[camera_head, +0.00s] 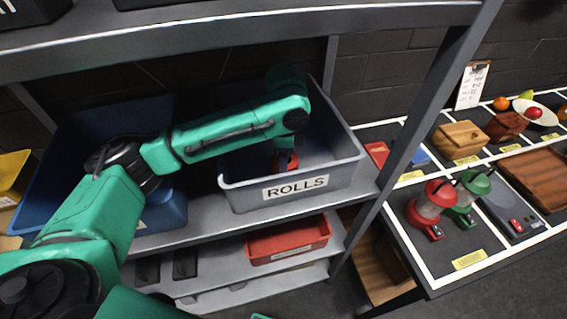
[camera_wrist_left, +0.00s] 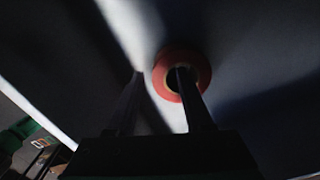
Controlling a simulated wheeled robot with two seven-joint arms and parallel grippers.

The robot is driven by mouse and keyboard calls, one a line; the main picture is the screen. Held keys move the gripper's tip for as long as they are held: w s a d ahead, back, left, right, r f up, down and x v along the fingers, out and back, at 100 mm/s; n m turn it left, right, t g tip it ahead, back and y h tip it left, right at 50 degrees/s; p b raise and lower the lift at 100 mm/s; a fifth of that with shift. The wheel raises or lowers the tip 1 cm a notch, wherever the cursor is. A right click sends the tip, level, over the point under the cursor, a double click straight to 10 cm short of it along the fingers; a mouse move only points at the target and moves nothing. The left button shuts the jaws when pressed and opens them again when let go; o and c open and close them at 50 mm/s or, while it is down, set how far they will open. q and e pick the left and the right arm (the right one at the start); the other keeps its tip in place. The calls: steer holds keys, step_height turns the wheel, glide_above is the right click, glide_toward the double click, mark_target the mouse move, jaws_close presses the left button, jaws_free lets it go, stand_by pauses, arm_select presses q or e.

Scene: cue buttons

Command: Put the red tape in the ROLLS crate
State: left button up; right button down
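The red tape (camera_wrist_left: 161,60) is a ring with a dark centre in the left wrist view. It shows partly in the head view as a red patch (camera_head: 291,161) inside the grey ROLLS crate (camera_head: 297,187), behind its front wall. My left gripper (camera_wrist_left: 160,73) reaches down into this crate. Its two dark fingers stand apart. One fingertip overlaps the hole of the tape and the other is left of the ring, with a gap to it. Whether the tape touches the crate floor is hard to tell. My right gripper is not in view.
A blue crate (camera_head: 172,218) stands left of the ROLLS crate on the same shelf (camera_head: 215,233). A shelf above (camera_head: 240,32) and a grey post (camera_head: 432,110) bound the space. A red tray (camera_head: 288,240) sits below. The side table at right holds lanterns (camera_head: 432,203) and other items.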

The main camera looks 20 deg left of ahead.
arm_select(q)
step_height(320, 180, up, 8)
steer(key=shift+f+b, duration=0.1)
steer(key=shift+b, duration=0.3)
steer(key=shift+w, duration=0.1)
